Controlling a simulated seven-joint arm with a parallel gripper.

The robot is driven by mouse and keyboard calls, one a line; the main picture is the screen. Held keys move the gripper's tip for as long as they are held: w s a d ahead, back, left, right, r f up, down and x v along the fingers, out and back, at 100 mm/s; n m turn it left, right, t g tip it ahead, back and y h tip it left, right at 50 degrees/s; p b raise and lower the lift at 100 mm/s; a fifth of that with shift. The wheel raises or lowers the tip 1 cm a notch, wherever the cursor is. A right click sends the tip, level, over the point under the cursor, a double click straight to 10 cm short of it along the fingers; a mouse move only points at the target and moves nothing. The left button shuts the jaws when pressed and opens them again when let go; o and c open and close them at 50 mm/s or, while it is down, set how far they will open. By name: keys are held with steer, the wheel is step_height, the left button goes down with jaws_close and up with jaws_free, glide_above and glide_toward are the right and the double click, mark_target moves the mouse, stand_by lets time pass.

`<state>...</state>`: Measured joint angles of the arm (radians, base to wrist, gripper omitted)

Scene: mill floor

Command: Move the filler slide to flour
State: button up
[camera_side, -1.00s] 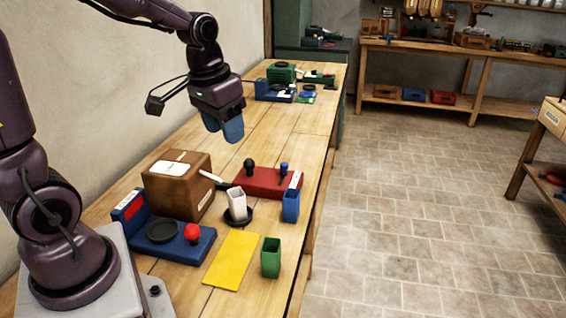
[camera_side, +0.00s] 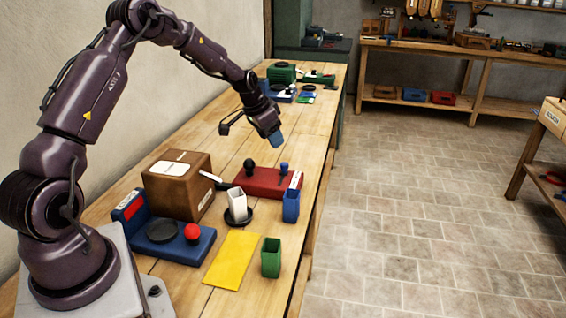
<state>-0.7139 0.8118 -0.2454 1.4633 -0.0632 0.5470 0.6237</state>
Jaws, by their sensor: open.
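No label is readable enough to show which part is the filler slide or where flour is marked. A red base (camera_side: 262,187) on the bench carries a black ball knob (camera_side: 249,167) and a smaller blue knob (camera_side: 284,169), with a white label at its right end. A brown box (camera_side: 178,190) with white labels stands left of it, with a spout-like black and white piece (camera_side: 211,178) at its right side.
A white cup (camera_side: 238,203) stands on a black round base. A blue cup (camera_side: 291,206) and green cup (camera_side: 271,258) stand near the bench's right edge. A yellow mat (camera_side: 232,260) and a blue scale-like unit (camera_side: 180,247) with a red knob (camera_side: 193,231) lie in front.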

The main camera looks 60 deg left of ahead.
mark_target(284, 164)
steer(key=x, duration=1)
steer(key=shift+f, duration=0.2)
